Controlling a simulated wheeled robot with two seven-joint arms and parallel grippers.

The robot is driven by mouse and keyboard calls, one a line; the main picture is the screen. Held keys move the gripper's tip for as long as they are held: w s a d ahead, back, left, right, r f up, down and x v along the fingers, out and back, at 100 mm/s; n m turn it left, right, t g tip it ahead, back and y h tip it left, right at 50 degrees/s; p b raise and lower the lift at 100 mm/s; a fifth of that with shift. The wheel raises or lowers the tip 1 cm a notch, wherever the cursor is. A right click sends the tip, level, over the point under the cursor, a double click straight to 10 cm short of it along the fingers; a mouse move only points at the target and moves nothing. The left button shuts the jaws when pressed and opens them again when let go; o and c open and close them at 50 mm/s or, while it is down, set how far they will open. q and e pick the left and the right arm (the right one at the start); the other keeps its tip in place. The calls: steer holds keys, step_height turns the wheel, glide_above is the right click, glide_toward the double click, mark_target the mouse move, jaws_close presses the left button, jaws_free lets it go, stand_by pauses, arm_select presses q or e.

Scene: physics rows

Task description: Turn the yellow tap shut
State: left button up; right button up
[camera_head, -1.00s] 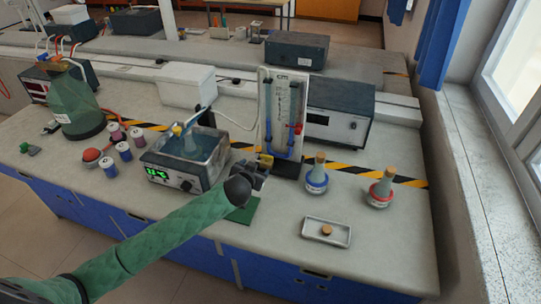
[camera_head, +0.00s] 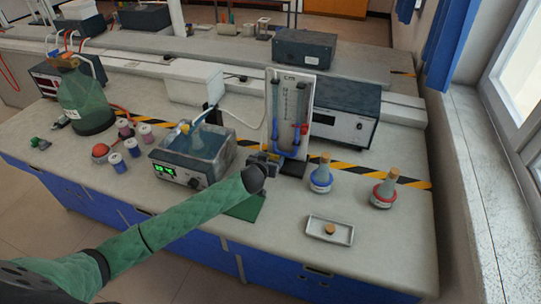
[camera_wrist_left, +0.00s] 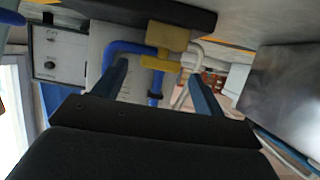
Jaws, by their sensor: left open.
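The yellow tap (camera_wrist_left: 160,63) shows in the left wrist view, on blue piping at the foot of the upright panel (camera_head: 290,105). Its yellow parts lie ahead of and between the two spread fingers of my left gripper (camera_wrist_left: 161,82). The fingers are open, and I cannot tell whether either touches the tap. In the head view my left gripper (camera_head: 265,160) is at the panel's lower left and mostly covers the tap. The panel carries a clear scaled tube, blue pipes and a red tap (camera_head: 303,128). My right gripper is not in view.
Two corked flasks, blue-ringed (camera_head: 321,176) and red-ringed (camera_head: 384,190), stand to the right. A white tray (camera_head: 330,230) lies in front. A grey instrument (camera_head: 345,110) is behind the panel.

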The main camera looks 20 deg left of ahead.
arm_select(q)
steer(key=shift+w+f, duration=0.3)
steer(key=shift+w, duration=0.3)
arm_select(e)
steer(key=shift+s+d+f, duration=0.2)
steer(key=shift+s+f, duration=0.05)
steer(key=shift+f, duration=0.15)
arm_select(q)
steer(key=shift+c, duration=0.4)
steer(key=c, duration=0.9)
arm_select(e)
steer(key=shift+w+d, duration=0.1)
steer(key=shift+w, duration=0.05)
